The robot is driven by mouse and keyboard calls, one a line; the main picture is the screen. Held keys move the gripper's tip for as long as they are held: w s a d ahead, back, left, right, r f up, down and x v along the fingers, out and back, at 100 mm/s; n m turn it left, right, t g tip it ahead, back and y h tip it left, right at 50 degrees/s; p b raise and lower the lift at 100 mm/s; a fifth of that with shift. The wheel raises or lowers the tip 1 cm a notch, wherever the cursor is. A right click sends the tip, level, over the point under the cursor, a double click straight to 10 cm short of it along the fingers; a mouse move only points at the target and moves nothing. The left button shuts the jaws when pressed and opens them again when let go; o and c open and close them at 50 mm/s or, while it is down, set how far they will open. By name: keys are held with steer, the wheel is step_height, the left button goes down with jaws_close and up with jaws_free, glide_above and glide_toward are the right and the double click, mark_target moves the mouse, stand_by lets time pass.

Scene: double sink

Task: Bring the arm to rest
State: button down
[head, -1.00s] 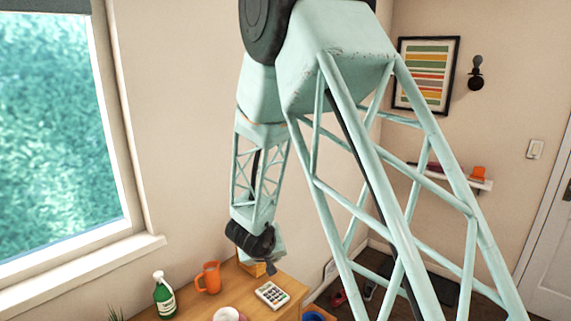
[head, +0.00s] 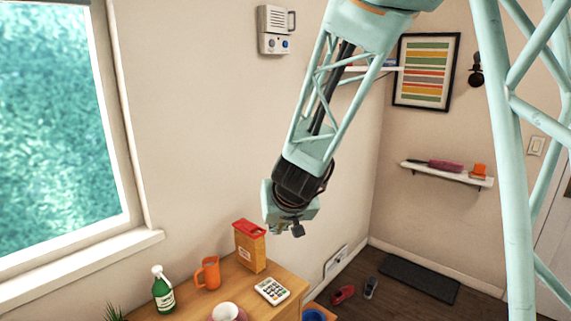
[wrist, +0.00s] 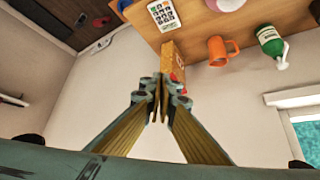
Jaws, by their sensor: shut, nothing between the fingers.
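My gripper (wrist: 158,101) shows in the wrist view with its two fingers together and nothing between them. In the head view my gripper (head: 297,230) hangs at the end of my arm, in the air above and a little right of the wooden counter (head: 200,300). It is apart from everything on the counter. The gap between the fingers is too small to make out in the head view.
On the counter stand a red-topped box (head: 249,246), an orange mug (head: 208,273), a calculator (head: 272,290) and a green spray bottle (head: 163,291). An intercom (head: 275,30) and a shelf (head: 447,174) are on the walls. Shoes (head: 343,294) lie on the floor.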

steer(key=s+d+r+g+b, duration=0.1)
steer(key=s+d+r, duration=0.2)
steer(key=s, duration=0.4)
steer(key=s+d+r+y+b, duration=0.1)
steer(key=s+d+r, duration=0.2)
steer(key=s, duration=0.3)
steer(key=s+d+r+g+b, duration=0.1)
steer(key=s+d+r, duration=0.25)
steer(key=s, duration=0.35)
steer(key=s+d+h+b, duration=0.1)
steer(key=s+d, duration=0.3)
steer(key=s, duration=0.5)
steer(key=s+d+f+m+g+h+b, duration=0.1)
steer(key=s+d, duration=0.4)
steer(key=s, duration=0.4)
steer(key=s+d+m+b, duration=0.1)
steer(key=s+d, duration=0.3)
steer(key=s, duration=0.4)
steer(key=shift+s+d+f+g+h, duration=0.15)
steer(key=shift+s+d+g+h, duration=0.15)
steer(key=shift+s+d+h, duration=0.1)
